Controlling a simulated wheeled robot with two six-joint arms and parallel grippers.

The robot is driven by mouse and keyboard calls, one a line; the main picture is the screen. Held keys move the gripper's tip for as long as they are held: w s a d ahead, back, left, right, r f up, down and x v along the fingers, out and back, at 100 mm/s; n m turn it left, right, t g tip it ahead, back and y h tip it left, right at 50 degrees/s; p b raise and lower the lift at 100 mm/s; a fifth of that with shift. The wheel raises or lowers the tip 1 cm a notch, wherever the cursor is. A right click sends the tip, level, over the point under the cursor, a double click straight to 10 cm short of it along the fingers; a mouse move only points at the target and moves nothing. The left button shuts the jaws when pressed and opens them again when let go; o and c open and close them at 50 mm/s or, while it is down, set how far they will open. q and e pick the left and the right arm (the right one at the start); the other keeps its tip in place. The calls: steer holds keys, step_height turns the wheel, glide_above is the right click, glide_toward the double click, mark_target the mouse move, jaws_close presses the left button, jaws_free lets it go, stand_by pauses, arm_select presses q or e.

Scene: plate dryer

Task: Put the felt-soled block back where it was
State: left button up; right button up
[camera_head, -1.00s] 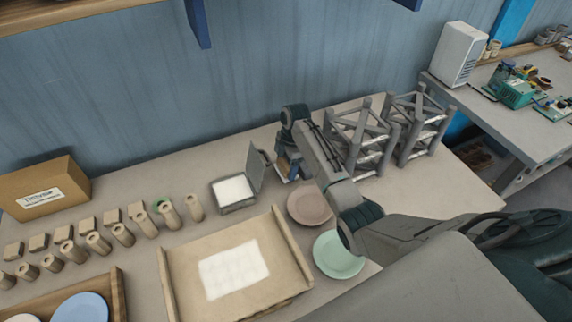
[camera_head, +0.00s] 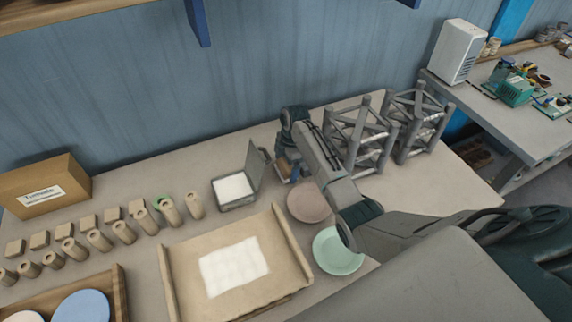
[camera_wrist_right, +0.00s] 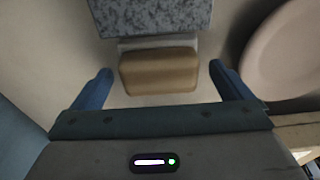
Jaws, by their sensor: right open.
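A tan block (camera_wrist_right: 158,70) lies between the spread blue fingers of my right gripper (camera_wrist_right: 160,88) in the right wrist view, with gaps on both sides. A pale strip and a grey speckled surface (camera_wrist_right: 150,16) adjoin its far side; I cannot tell whether that surface is the felt sole. In the head view, my right gripper (camera_head: 288,172) is low over the table, between the open grey box (camera_head: 238,206) and the pinkish plate (camera_head: 309,203). It is open, and my arm hides most of it. My left gripper is not in view.
A green plate (camera_head: 338,252) and a wide tan tray (camera_head: 180,290) stand nearer. Grey racks (camera_head: 360,140) stand right of my forearm. Several wooden pegs (camera_head: 124,233) and small blocks line the left. The pinkish plate shows close by in the wrist view (camera_wrist_right: 285,60).

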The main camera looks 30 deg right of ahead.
step_height(320, 180, up, 12)
steer(key=d+b, duration=0.1)
steer(key=b, duration=0.2)
steer(key=shift+d+f, duration=0.15)
steer(key=shift+d, duration=0.25)
steer(key=shift+s, duration=0.1)
